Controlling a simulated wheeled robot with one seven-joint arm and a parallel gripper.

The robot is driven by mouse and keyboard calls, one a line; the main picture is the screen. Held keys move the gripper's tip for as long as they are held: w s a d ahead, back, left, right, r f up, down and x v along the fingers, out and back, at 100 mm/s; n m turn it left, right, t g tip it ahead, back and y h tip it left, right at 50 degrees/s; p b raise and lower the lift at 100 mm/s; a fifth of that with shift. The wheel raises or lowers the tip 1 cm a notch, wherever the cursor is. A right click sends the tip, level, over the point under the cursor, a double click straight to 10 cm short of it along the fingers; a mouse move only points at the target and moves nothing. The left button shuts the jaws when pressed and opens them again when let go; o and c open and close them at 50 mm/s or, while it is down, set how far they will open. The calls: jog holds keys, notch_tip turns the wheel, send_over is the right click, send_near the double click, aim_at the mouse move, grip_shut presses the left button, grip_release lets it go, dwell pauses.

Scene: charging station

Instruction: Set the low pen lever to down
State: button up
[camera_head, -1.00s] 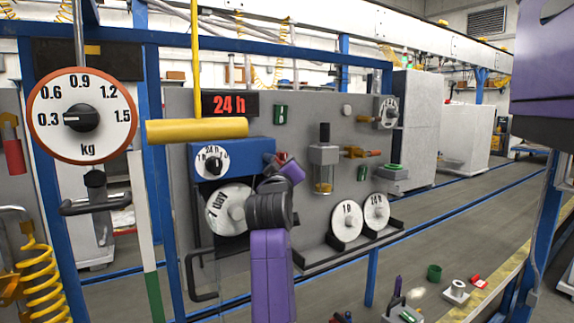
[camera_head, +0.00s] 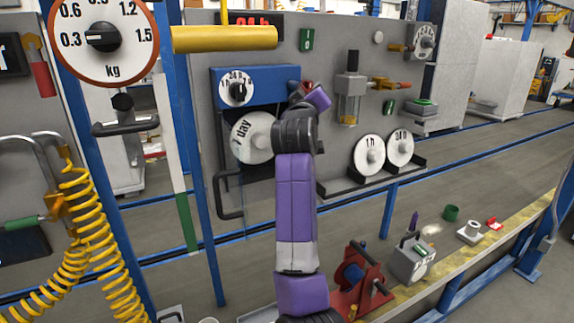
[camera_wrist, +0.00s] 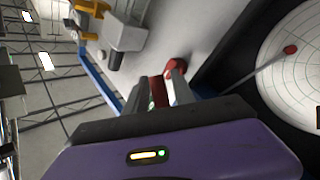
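My gripper (camera_wrist: 156,84) is in front of the wall panel, beside the blue box with a small dial (camera_head: 255,88). In the wrist view its two grey fingers stand apart, with a dark red part (camera_wrist: 157,90) showing between them; I cannot tell if they touch it. A red round knob (camera_wrist: 178,67) shows by the right finger. No lever is clearly marked as the low pen lever. A white chart disc (camera_wrist: 292,60) at the right has a thin pen arm with a red tip (camera_wrist: 290,50). In the head view, my wrist partly covers the "7 day" disc (camera_head: 240,133).
The "1 h" (camera_head: 369,155) and "24 h" (camera_head: 400,149) discs stand on a black shelf right of my arm. A glass cylinder with a valve (camera_head: 348,95) is above them. A black handle (camera_head: 225,195) juts out at lower left. A bench with small devices (camera_head: 412,260) is at lower right.

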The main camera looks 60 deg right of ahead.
jog(key=shift+w, duration=0.15)
jog(key=s+a+f+n+t+h+p, duration=0.1)
jog(key=s+a+n+t, duration=0.3)
jog(key=a+n+t, duration=0.45)
jog(key=a+f+n+t+y, duration=0.1)
jog(key=a+f+y, duration=0.3)
jog(key=a+f, duration=0.4)
jog(key=a+f+n+t+y, duration=0.2)
jog(key=a+f+y, duration=0.3)
jog(key=f, duration=0.8)
jog(key=shift+a+f, duration=0.25)
jog(key=shift+a, duration=1.4)
